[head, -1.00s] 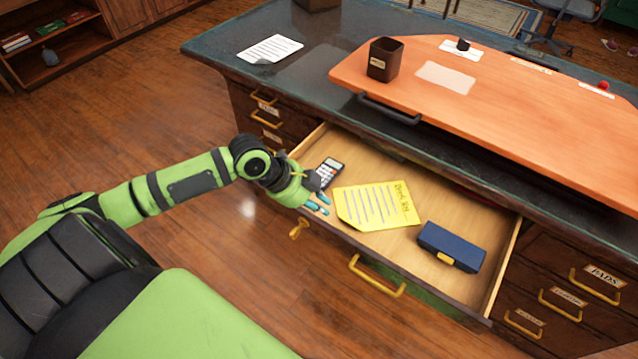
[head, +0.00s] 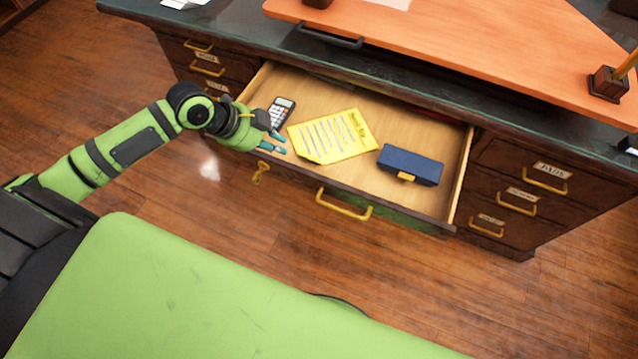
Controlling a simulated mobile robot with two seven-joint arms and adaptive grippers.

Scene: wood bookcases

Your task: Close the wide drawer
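The wide drawer (head: 402,207) is pulled out from under the desk top. My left gripper (head: 279,142) is over the drawer's front left corner, close to the front panel's top edge. Its two teal fingertips are a little apart with nothing between them. I cannot tell whether it touches the drawer. My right gripper is out of view.
In the drawer lie a calculator (head: 283,112), a yellow note (head: 331,136) and a blue box (head: 410,165). Small side drawers (head: 509,197) flank it, shut. The dark desk top (head: 230,32) carries an orange board (head: 480,45). The wooden floor (head: 270,250) in front is clear.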

